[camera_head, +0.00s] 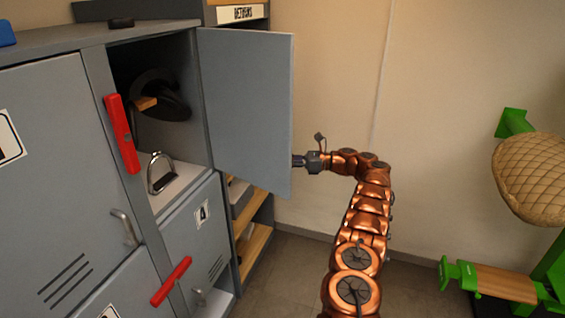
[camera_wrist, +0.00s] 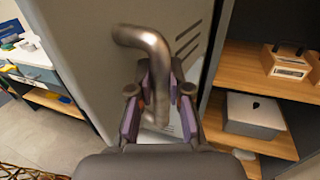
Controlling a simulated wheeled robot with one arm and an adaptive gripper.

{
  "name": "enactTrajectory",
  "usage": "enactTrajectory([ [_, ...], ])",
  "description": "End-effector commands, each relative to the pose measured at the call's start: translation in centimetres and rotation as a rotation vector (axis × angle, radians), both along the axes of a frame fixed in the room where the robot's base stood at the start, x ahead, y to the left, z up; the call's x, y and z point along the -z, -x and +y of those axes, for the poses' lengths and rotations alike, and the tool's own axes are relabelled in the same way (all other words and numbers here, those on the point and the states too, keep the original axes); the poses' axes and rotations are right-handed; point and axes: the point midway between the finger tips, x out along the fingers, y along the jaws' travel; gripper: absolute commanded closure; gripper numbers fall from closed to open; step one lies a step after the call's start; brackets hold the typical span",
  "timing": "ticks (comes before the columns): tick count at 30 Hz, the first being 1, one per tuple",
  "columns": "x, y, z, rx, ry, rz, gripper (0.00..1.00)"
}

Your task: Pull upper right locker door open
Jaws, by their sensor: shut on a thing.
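The upper right locker door (camera_head: 245,105) is swung open on its right-hand hinge side and shows its flat grey face in the head view. Its bent metal handle (camera_wrist: 148,45) shows in the wrist view on the grey door front (camera_wrist: 85,50). My gripper (camera_head: 299,161) is at the door's far edge in the head view, and its fingertips are hidden behind the door. In the wrist view my gripper (camera_wrist: 159,105) has its fingers on both sides of the handle's lower part and is shut on it. The open compartment (camera_head: 165,100) holds a dark object and a metal stirrup (camera_head: 160,173).
Red bars (camera_head: 122,134) sit on the locker front. The door marked 4 (camera_head: 200,235) below stands slightly ajar. A wooden shelf unit (camera_head: 255,250) is behind the open door. A green stand with a tan padded seat (camera_head: 535,180) is at right. The floor between is clear.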

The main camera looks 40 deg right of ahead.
Motion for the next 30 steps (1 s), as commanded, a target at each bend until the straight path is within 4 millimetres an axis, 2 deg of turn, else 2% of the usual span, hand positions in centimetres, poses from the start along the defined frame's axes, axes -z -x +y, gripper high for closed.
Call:
enactTrajectory([
  [6,0.02,0.24,-0.59,-0.004,0.002,-0.001,1.00],
  [25,0.06,0.28,-0.48,-0.010,0.002,0.001,1.00],
  [26,-0.01,0.27,-0.52,-0.009,0.002,0.000,0.80],
  [30,-0.05,0.28,-0.48,-0.010,-0.001,-0.001,0.65],
])
